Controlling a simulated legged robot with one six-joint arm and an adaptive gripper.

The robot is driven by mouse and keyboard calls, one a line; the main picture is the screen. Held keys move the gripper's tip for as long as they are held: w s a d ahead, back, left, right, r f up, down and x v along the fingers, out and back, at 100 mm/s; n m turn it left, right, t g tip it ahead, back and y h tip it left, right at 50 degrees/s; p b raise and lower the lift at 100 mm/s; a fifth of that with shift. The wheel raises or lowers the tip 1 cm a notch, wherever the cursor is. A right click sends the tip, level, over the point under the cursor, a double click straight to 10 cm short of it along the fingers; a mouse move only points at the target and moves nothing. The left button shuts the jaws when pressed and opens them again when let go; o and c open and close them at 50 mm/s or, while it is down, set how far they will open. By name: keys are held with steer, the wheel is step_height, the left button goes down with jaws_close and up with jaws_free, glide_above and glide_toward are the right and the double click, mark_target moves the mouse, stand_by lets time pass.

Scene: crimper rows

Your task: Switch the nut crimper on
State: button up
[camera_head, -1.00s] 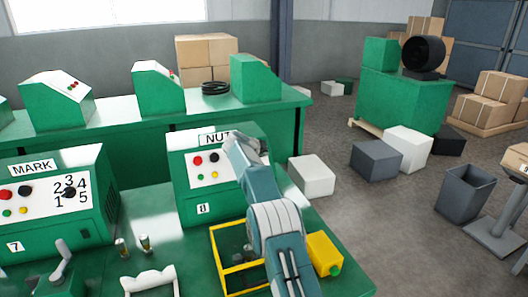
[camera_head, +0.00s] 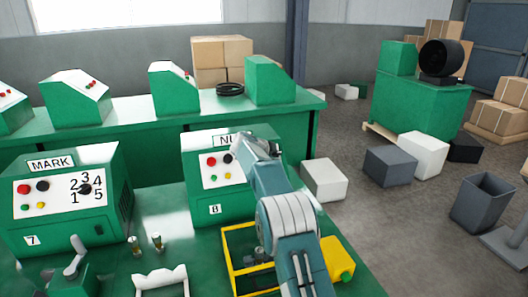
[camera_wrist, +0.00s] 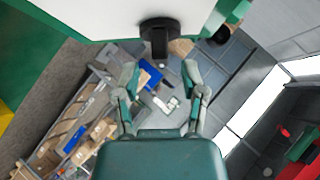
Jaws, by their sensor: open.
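The nut crimper (camera_head: 194,196) is a green box with a sloped white panel, marked 8, its label partly hidden by my gripper. Its panel shows red (camera_head: 211,161) and black (camera_head: 227,159) buttons above small green and yellow ones; the panel's right part is hidden behind my arm. My gripper (camera_head: 243,147) is at that right part in the head view. In the wrist view, my gripper (camera_wrist: 162,78) is open and empty, its fingers spread below a black knob (camera_wrist: 159,34) on a white panel. The knob is beyond the fingertips, not between them.
The MARK crimper (camera_head: 113,214), marked 7, stands to the left with its own buttons and numbered dial. A yellow frame (camera_head: 228,262) and yellow block (camera_head: 338,258) lie near my arm. A white holder (camera_head: 162,277) stands in front. More green machines line the table behind.

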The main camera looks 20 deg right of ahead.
steer(key=v, duration=0.8)
steer(key=shift+a, duration=0.3)
steer(key=shift+s, duration=0.1)
steer(key=s+a+r+n+t+y, duration=0.3)
steer(key=s+a+r+n+t, duration=0.15)
steer(key=r, duration=0.55)
steer(key=s+a+r+n+t+y, duration=0.35)
steer(key=s+r+n, duration=0.2)
steer(key=r, duration=0.45)
steer(key=s+a+f+n+g+y, duration=0.1)
steer(key=s+a+n+y, duration=0.1)
steer(key=s+n+y, duration=0.3)
steer(key=s+a+f+n, duration=0.1)
steer(key=s+a+n, duration=0.15)
steer(key=s, duration=0.55)
steer(key=s+d+f+n+g, duration=0.1)
steer(key=s+f+g, duration=0.2)
steer(key=s+f, duration=0.3)
steer(key=s+d+f+n+g+h, duration=0.1)
steer(key=s+f, duration=0.5)
steer(key=s, duration=0.6)
steer(key=s+d+f+n+g+h, duration=0.1)
steer(key=s+f+g, duration=0.3)
steer(key=s, duration=0.5)
steer(key=shift+s+d+f+n+g, duration=0.15)
steer(key=shift+s+f+n+g, duration=0.25)
steer(key=shift+f+n, duration=0.45)
